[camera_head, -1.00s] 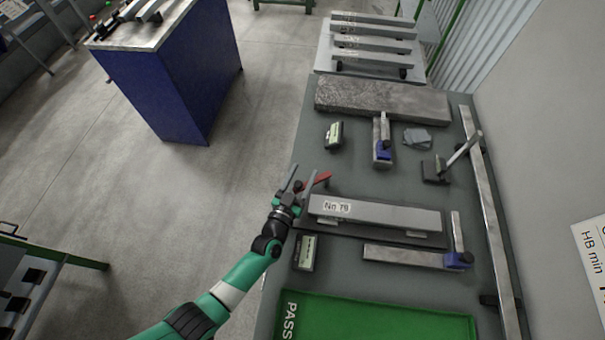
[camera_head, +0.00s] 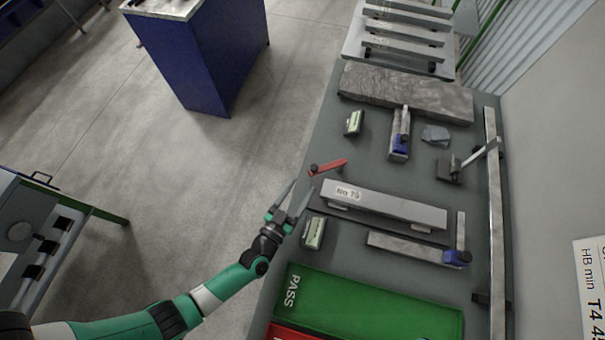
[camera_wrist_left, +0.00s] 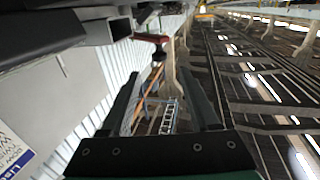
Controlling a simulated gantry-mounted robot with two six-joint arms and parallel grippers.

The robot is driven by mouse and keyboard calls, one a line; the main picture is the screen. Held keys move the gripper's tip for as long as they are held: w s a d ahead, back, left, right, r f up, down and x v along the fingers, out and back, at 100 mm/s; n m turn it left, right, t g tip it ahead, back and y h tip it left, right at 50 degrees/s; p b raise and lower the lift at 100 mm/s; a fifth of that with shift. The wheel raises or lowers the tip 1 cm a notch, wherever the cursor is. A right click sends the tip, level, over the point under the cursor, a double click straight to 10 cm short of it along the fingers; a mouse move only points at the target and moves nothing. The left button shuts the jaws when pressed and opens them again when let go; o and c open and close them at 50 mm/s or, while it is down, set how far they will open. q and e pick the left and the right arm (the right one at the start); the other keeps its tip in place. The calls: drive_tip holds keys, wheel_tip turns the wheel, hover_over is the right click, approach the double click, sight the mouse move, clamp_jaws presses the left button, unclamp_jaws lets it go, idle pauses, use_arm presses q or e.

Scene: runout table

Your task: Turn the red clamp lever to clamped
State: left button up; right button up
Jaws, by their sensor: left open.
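The red clamp lever (camera_head: 328,166) lies at the left edge of the table, just beyond the left end of a grey bar labelled No 79 (camera_head: 385,204). Its red arm points to the right and slightly away from its dark pivot. My left gripper (camera_head: 294,196) is open and empty, just left of and below the lever, apart from it. In the left wrist view the lever (camera_wrist_left: 150,38) shows beyond the spread fingers (camera_wrist_left: 160,90), near the top, with a dark knob under it. My right gripper is not in view.
A small dark box with a pale face (camera_head: 314,233) stands close to my left gripper. A green PASS tray (camera_head: 370,305) lies in front. Squares with blue bases (camera_head: 399,146) and a stone slab (camera_head: 405,92) stand farther back. Left of the table is open floor.

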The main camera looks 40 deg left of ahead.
use_arm(q)
drive_tip(key=shift+c, duration=0.4)
